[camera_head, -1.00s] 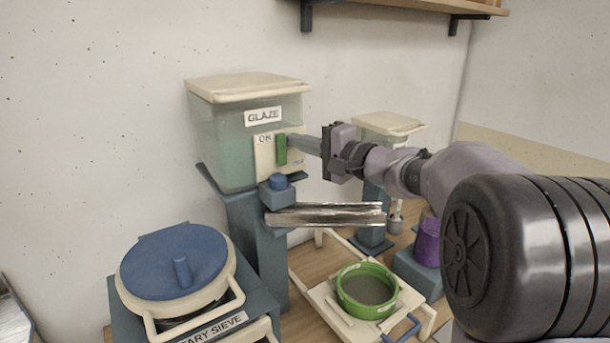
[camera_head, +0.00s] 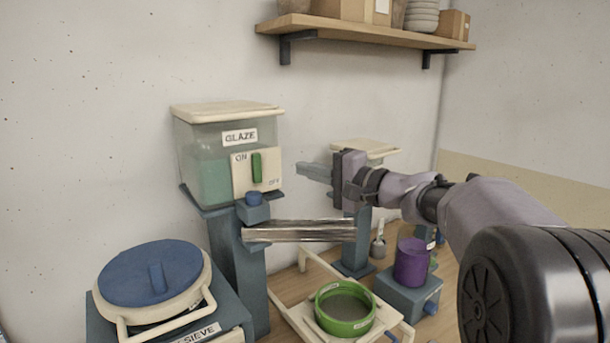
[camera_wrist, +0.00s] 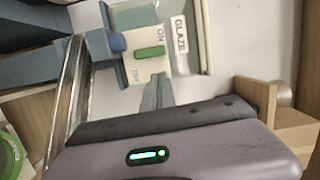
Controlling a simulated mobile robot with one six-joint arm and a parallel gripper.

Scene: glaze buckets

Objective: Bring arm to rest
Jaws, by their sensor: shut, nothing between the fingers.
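My gripper (camera_head: 301,172) is shut and empty in the head view, its fingers pointing left toward the glaze tank. It hangs a little to the right of the tank's switch plate, apart from it. In the wrist view the closed fingers (camera_wrist: 157,88) point at the plate. The glaze tank (camera_head: 205,165) holds pale green liquid and has a cream lid. Its green switch (camera_head: 256,167) stands upright between the ON and OFF marks; it also shows in the wrist view (camera_wrist: 150,53).
A metal chute (camera_head: 300,231) runs below my gripper. A green-rimmed sieve (camera_head: 345,310) sits on a cream frame, with a purple container (camera_head: 411,262) to its right. A blue-lidded rotary sieve (camera_head: 150,273) stands front left. A wooden shelf (camera_head: 365,36) is on the wall above.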

